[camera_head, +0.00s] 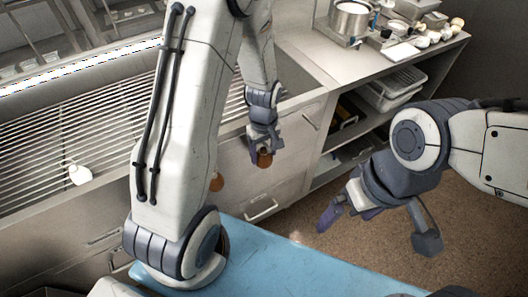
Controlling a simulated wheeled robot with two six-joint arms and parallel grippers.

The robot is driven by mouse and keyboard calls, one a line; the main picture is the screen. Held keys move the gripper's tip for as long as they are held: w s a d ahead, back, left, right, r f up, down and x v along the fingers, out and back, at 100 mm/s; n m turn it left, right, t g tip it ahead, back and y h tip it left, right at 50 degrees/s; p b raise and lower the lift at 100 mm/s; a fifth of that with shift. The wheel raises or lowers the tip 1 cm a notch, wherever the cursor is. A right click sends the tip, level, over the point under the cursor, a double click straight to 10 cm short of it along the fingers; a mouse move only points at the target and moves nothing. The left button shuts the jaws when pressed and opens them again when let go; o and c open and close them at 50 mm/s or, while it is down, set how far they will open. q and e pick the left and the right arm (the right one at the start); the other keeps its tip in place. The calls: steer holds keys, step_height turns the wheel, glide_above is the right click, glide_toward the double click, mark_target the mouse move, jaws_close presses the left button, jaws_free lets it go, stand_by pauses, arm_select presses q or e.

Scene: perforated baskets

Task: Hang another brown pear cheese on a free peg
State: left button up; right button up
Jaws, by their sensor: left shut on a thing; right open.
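My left gripper (264,149) points down in the middle of the head view, shut on a small brown pear cheese (264,160), whose lower part shows below the fingers. Another brown pear-shaped piece (216,182) shows lower left of it, partly hidden behind my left arm. A white pear-shaped piece (79,174) is at the left, against the slatted rack. I cannot make out any peg clearly. My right gripper (378,235) is open and empty at the right, its fingers spread wide above the brown floor.
A light blue surface (285,268) lies at the bottom. Grey cabinets with handles stand behind it. A counter at the back right carries a metal pot (349,19) and small dishes. White perforated baskets (391,90) sit on the shelf below. My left arm blocks much of the rack.

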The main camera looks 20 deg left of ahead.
arm_select(q)
steer(key=o, duration=1.5)
steer(key=shift+o, duration=0.2)
steer(key=shift+r, duration=0.1)
step_height(320, 180, up, 10)
steer(key=shift+r+p, duration=0.15)
steer(key=shift+p, duration=0.4)
